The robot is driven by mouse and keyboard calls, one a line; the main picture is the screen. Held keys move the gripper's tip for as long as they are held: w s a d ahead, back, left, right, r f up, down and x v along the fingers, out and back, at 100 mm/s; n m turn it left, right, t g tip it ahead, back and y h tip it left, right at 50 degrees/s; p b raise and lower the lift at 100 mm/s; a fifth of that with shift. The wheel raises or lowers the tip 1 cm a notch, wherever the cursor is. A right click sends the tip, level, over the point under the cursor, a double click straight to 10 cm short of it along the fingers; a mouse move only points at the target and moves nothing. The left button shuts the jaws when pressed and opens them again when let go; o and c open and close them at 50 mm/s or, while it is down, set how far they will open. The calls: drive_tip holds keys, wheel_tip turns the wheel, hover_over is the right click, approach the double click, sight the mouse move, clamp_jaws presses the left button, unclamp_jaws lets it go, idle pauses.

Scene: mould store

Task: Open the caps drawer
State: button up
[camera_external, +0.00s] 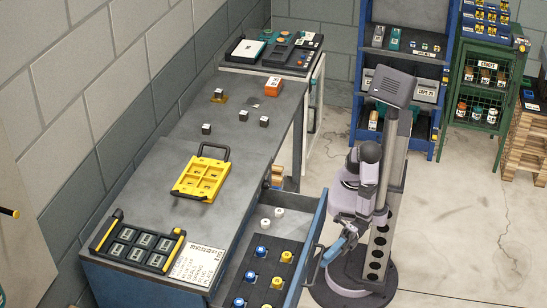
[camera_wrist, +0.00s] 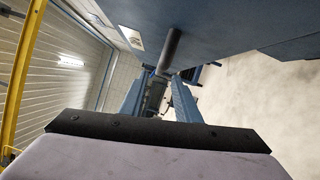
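The drawer (camera_external: 312,233) in the bench's front stands pulled out. Blue, yellow and white caps (camera_external: 262,251) stand in it, the colored ones on a dark insert. Its dark handle (camera_external: 313,263) is on the drawer front. My gripper (camera_external: 329,256) is low at that handle, with bluish fingers. In the wrist view the two fingers of my gripper (camera_wrist: 160,85) are apart, and a dark round bar (camera_wrist: 170,48) reaches down to between their tips. I cannot tell whether they clamp it.
On the bench top (camera_external: 150,170) are a yellow tray (camera_external: 201,178), a black rack (camera_external: 138,243), a paper sheet (camera_external: 198,263), several small dark blocks and an orange box (camera_external: 273,87). Blue shelves (camera_external: 440,70) and a green cabinet (camera_external: 485,85) stand behind. The floor (camera_external: 455,230) on the right is clear.

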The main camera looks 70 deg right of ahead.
sight(319, 272)
drive_tip(key=shift+c, duration=1.3)
drive_tip(key=shift+w+a+r+n+y+b, duration=0.1)
drive_tip(key=shift+w+a+n+y+b, duration=0.3)
drive_tip(key=shift+a+n+b, duration=0.65)
drive_tip(key=shift+w+a+r+n+y+b, duration=0.15)
drive_tip(key=shift+w+a+n+b, duration=0.4)
drive_tip(key=shift+a, duration=0.9)
drive_tip(key=shift+w+a+r+n+y+b, duration=0.1)
drive_tip(key=shift+w+a+n+y+b, duration=0.3)
drive_tip(key=shift+a+n+b, duration=0.65)
drive_tip(key=shift+a, duration=0.2)
drive_tip(key=shift+c, duration=0.6)
clamp_jaws()
